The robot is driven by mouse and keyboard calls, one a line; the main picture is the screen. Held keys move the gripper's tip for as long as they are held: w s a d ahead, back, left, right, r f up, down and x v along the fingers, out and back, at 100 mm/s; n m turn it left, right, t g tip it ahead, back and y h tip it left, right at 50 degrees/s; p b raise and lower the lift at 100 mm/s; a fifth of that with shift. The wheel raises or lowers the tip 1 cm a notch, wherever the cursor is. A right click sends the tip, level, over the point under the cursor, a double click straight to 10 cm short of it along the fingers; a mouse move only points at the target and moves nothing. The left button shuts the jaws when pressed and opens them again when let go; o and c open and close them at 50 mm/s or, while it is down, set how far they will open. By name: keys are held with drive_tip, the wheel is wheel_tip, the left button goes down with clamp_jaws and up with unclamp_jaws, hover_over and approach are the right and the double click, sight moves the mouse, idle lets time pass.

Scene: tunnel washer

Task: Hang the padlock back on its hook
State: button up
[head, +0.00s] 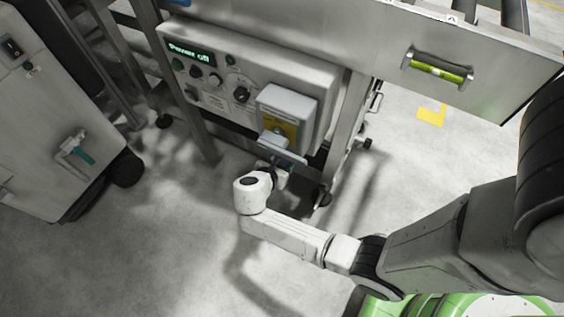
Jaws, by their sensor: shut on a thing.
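My gripper (277,163) is at the front of the control cabinet (318,85), just below a small grey box with a yellow front (290,104). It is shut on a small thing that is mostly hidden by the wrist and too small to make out. I cannot clearly tell the padlock or its hook apart from the parts around the gripper. A blue-grey plate (285,150) crosses the lower edge of the yellow front, close to the fingers.
The cabinet carries a lit "Power off" display (191,53) and several knobs. A metal leg (350,130) stands right of it. The floor in front is clear.

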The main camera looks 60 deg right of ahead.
idle(0.4)
drive_tip(key=o, duration=1.2)
drive_tip(key=shift+c, duration=0.2)
drive_tip(key=shift+a+r, duration=0.2)
drive_tip(key=shift+a, duration=0.05)
drive_tip(key=p+v, duration=0.1)
drive_tip(key=v, duration=0.1)
drive_tip(key=shift+a+r, duration=0.25)
drive_tip(key=a, duration=1.2)
drive_tip(key=shift+s+f+p, duration=0.15)
drive_tip(key=shift+s+p, duration=0.05)
drive_tip(key=shift+p, duration=0.2)
